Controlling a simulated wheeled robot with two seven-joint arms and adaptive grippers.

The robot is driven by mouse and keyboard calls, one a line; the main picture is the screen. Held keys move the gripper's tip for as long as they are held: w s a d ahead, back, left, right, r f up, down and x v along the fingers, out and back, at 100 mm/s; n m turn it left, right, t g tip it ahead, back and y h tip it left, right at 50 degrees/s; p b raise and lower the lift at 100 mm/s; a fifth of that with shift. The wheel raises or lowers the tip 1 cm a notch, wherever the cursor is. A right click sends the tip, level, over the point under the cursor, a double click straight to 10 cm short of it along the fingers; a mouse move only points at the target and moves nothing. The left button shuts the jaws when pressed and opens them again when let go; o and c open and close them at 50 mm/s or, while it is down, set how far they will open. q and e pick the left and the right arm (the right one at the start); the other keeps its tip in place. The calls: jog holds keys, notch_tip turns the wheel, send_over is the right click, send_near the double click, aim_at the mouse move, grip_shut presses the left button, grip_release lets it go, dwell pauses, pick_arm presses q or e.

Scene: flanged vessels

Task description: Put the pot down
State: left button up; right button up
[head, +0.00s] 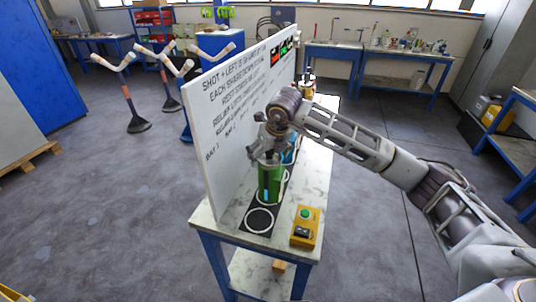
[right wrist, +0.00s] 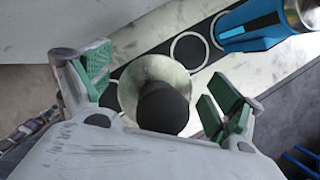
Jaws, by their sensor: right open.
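A green flanged pot (head: 269,188) stands upright on the black strip (head: 258,220) with white rings, on the bench's near half. My right gripper (head: 269,150) is just above and around its top. In the right wrist view my right gripper (right wrist: 158,88) is open, one green-padded finger on each side of the pale metal flange and dark knob (right wrist: 163,107). The fingers look apart from the knob. The flange hides the body below it there. My left gripper is not in view.
A blue vessel (head: 291,150) stands just behind; it also shows in the right wrist view (right wrist: 254,24). A white lettered board (head: 235,120) walls the left side. A yellow box with a green button (head: 305,226) sits at front right. An empty ring (head: 259,221) lies in front.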

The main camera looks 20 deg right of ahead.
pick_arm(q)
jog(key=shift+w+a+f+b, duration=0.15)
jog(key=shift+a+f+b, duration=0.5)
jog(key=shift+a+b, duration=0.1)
pick_arm(e)
jog(key=v, duration=1.2)
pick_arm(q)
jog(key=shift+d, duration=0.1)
pick_arm(e)
jog(key=shift+w, duration=0.1)
